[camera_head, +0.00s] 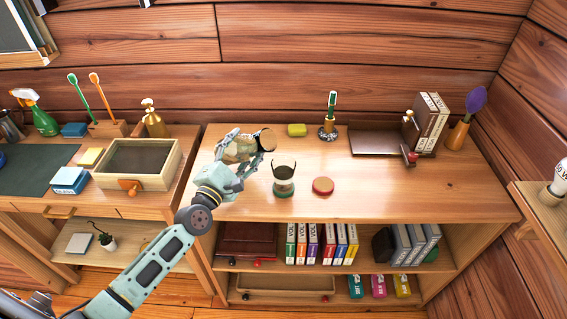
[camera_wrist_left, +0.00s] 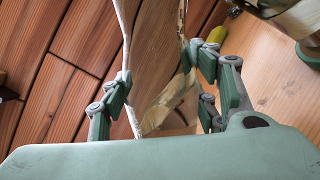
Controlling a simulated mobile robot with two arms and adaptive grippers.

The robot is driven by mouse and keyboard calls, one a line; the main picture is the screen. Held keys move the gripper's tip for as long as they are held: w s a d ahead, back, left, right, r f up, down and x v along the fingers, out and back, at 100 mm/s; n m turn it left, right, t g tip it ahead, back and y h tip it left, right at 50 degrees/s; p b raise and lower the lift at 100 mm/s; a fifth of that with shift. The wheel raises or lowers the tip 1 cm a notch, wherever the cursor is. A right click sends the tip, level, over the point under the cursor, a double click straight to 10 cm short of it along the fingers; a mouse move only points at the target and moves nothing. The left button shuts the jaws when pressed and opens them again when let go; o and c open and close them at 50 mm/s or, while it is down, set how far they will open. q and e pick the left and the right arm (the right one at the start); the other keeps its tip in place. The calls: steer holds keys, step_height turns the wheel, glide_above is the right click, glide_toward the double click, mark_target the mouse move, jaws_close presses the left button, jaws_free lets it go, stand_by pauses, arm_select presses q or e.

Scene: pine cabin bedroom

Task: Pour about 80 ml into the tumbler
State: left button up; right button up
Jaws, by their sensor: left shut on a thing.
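The tumbler (camera_head: 284,179) stands upright on the wooden desk top; it is see-through with a dark rim and a greenish base. How much liquid is in it I cannot tell. My left gripper (camera_head: 247,156) is shut on a mottled beige vessel (camera_head: 239,149), behind and left of the tumbler. The vessel is tilted, its round brown end (camera_head: 267,139) toward the right, above the desk. I see no stream between them. In the left wrist view the fingers (camera_wrist_left: 165,95) close around the see-through vessel (camera_wrist_left: 165,108). My right gripper is not in view.
A red round lid or coaster (camera_head: 323,186) lies right of the tumbler. A yellow-green sponge (camera_head: 297,130) and a brush in a holder (camera_head: 329,128) stand behind. A dark tray (camera_head: 376,143) and binders (camera_head: 432,122) are further right. The desk's front right is clear.

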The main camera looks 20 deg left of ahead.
arm_select(q)
steer(key=shift+r, duration=0.2)
steer(key=n+p, duration=0.1)
steer(key=r+n+p, duration=0.1)
steer(key=d+n+p, duration=0.1)
steer(key=shift+d+r+n+y, duration=0.1)
steer(key=shift+r+n+y, duration=0.2)
steer(key=shift+n, duration=0.1)
steer(key=n, duration=0.3)
steer(key=shift+a+p, duration=0.25)
steer(key=shift+p, duration=0.15)
steer(key=n, duration=0.1)
steer(key=n+p, duration=0.1)
steer(key=shift+a+f+n+g, duration=0.1)
steer(key=shift+f+n+g, duration=0.1)
steer(key=shift+n+g, duration=0.2)
steer(key=shift+f+n, duration=0.4)
steer(key=shift+n, duration=0.5)
stand_by(0.4)
stand_by(0.3)
